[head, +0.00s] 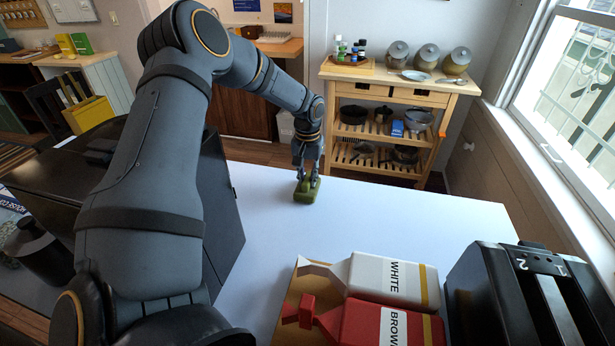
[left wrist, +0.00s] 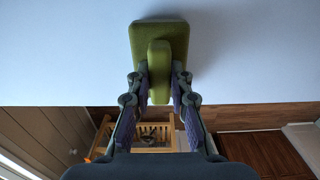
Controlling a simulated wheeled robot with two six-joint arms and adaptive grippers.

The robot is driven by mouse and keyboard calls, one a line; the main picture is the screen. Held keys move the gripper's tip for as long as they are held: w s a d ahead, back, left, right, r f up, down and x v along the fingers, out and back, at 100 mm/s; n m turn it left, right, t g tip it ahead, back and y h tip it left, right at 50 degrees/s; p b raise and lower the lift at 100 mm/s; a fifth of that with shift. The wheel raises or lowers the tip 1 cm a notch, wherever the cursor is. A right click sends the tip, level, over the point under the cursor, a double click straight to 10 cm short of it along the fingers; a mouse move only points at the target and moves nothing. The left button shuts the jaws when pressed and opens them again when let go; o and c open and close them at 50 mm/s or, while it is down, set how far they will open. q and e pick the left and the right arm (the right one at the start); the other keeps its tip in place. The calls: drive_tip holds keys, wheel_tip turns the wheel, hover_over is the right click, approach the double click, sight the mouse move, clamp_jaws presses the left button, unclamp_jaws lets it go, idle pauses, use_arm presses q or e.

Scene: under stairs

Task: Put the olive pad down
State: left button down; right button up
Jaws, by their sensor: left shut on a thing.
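The olive pad (head: 304,194) is a green block with a narrower raised grip, at or just above the white table (head: 395,215) near its far edge. My left gripper (head: 308,178) comes down on it from above and behind. In the left wrist view, the two fingers (left wrist: 160,86) are shut on the raised grip of the pad (left wrist: 159,35), one on each side. The pad's broad part lies against the white surface there; I cannot tell whether it touches. My right gripper is not in view.
A wooden tray (head: 292,301) with white and red cartons stands at the front. A black toaster-like appliance (head: 535,300) is at right. A dark box (head: 222,215) stands left of the pad. The table right of the pad is clear.

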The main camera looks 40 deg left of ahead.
sight(307, 178)
use_arm(q)
drive_tip(key=shift+s+f, duration=0.1)
drive_tip(key=c, duration=1.2)
unclamp_jaws()
drive_tip(key=shift+r, duration=0.65)
wheel_tip(307, 178, up, 11)
drive_tip(key=shift+b, duration=0.45)
